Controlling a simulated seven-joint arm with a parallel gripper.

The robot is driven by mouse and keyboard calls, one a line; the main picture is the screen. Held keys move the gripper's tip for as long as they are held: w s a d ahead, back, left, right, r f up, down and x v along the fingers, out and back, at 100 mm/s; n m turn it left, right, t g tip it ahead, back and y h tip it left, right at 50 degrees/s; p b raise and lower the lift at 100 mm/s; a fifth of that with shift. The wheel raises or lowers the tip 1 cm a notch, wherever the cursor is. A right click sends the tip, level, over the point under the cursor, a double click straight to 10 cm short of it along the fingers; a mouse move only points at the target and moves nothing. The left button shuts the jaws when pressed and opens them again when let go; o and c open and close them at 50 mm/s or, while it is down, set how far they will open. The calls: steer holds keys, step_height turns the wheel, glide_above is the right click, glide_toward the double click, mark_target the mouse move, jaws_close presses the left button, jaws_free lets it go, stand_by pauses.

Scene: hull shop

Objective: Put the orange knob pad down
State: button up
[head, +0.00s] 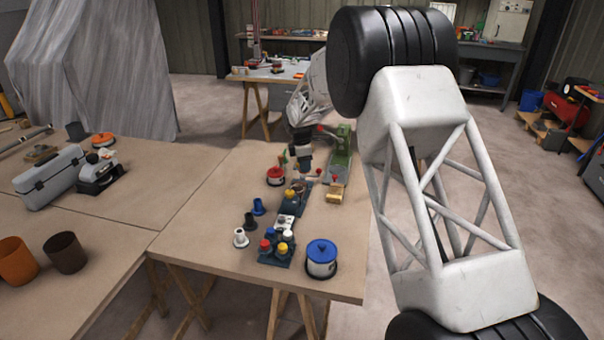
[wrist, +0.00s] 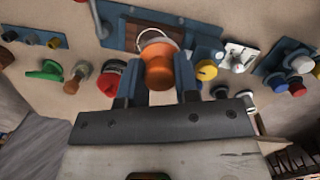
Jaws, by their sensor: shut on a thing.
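The orange knob pad shows its orange knob (wrist: 159,72) in the wrist view, between the two fingers of my gripper (wrist: 160,88). A pale curved rim shows just behind the knob; the rest of the pad is hidden. My gripper is shut on the knob. Beyond it lies a blue plate with a brown recess (wrist: 118,34). In the head view my gripper (head: 302,168) points down over the back part of the near table, above the row of dark blue plates. The knob is not clear there, and I cannot tell whether the pad touches anything.
A yellow knob (wrist: 206,70) is close right of my gripper. A red-topped pot (head: 275,176) stands left, a green machine (head: 341,150) right. A block of several coloured knobs (head: 276,250) and a blue-lidded pot (head: 321,260) stand in front. The table's (head: 190,235) left part is bare.

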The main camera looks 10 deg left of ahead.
steer(key=s+d, duration=0.5)
steer(key=s, duration=0.4)
steer(key=s+d+f, duration=0.1)
steer(key=s+d, duration=0.5)
steer(key=s, duration=0.3)
steer(key=shift+s+f, duration=0.15)
steer(key=shift+s, duration=0.2)
steer(key=shift+f, duration=3.15)
steer(key=shift+f, duration=1.9)
steer(key=o, duration=0.9)
steer(key=shift+f, duration=0.1)
steer(key=shift+c, duration=0.2)
